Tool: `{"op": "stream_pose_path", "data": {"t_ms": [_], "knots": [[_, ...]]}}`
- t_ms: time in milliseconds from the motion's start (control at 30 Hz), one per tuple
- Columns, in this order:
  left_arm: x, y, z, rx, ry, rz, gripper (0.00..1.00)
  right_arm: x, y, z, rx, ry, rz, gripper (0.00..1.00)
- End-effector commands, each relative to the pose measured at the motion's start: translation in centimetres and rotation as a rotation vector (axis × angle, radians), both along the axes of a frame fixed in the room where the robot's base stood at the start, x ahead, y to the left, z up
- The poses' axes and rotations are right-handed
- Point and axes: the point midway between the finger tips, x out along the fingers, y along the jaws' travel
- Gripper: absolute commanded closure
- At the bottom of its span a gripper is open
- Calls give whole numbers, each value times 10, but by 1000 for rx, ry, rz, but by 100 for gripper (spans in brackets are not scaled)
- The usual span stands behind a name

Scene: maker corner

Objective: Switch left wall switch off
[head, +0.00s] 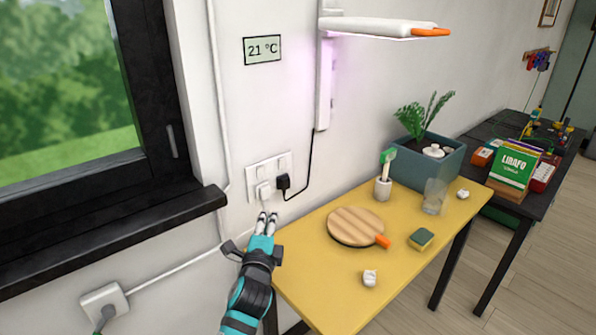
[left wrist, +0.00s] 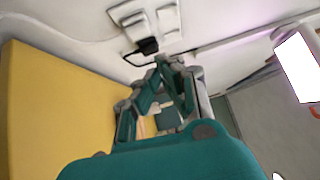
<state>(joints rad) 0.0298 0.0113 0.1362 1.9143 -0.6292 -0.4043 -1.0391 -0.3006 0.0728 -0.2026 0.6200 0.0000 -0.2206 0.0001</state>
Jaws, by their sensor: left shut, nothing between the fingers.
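A white wall plate (head: 248,164) is on the wall above the yellow table's left end. Its upper row has two white rockers, the left switch (head: 256,172) and a right one (head: 283,163). Below them are a white plug (head: 263,190) and a black plug (head: 283,182). My left gripper (head: 267,216) is shut and empty, just below the plate, fingertips pointing up at it and apparently apart from it. In the left wrist view my fingertips (left wrist: 172,62) are close to the black plug (left wrist: 147,46). The rocker positions are too small to tell. My right gripper is not in view.
The yellow table (head: 310,270) holds a round wooden board (head: 355,226), a sponge (head: 421,238), a glass (head: 434,196) and a planter (head: 445,168). A black cord runs from the black plug up to the lamp (head: 325,80). A dark window sill (head: 110,240) juts out at left.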

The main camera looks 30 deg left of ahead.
Motion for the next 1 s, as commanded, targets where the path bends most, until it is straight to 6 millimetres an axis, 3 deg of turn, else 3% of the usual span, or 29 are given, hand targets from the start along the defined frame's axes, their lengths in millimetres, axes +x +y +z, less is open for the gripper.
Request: {"op": "stream_pose_path", "data": {"t_ms": [33, 133, 567, 767, 1000], "knots": [[-2, 3, 12, 20, -14, 10, 100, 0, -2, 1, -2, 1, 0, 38], [-4, 6, 24, 44, -28, 22, 100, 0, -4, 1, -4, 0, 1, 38], [0, 8, 26, 46, -31, 22, 100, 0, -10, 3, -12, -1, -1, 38], [28, 19, 30, 46, -31, 22, 100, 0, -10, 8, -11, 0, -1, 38], [76, 39, 35, 44, -31, 23, 100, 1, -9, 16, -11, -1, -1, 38]]}}
